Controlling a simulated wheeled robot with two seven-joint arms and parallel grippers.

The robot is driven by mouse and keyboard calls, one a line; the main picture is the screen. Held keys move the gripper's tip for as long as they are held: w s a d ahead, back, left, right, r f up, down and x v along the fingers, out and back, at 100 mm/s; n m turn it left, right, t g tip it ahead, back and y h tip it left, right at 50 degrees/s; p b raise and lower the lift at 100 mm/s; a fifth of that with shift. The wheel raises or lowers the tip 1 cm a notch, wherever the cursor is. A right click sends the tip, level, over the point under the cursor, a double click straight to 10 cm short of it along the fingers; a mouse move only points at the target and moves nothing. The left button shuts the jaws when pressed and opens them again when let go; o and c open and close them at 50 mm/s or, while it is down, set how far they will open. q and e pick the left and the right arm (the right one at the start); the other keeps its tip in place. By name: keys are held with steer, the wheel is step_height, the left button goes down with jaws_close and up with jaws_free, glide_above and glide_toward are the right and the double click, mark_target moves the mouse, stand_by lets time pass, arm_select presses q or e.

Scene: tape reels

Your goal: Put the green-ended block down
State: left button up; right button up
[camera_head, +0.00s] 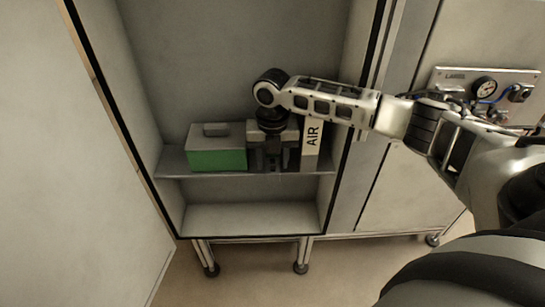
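The green-ended block (217,158) is grey with a green front face and a small raised grip on top. It sits upright on the shelf (232,175) of an open cabinet, toward the left. My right gripper (273,160) points down just to the right of the block, low over the shelf. Its fingers look apart, with a dark gap between them, and they are not around the block's raised grip. Whether it touches the block's right side cannot be told. My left gripper is not in view.
A white upright piece marked AIR (312,143) stands close on the gripper's right. The cabinet walls bound the shelf on both sides. A lower compartment (250,217) is empty. A panel with a gauge (484,87) is at the far right.

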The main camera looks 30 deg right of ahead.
mark_target(272, 160)
steer(key=shift+o, duration=0.2)
arm_select(q)
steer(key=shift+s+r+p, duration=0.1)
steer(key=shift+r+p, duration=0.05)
steer(key=shift+p, duration=0.6)
arm_select(e)
step_height(272, 160, up, 12)
steer(key=shift+r, duration=0.15)
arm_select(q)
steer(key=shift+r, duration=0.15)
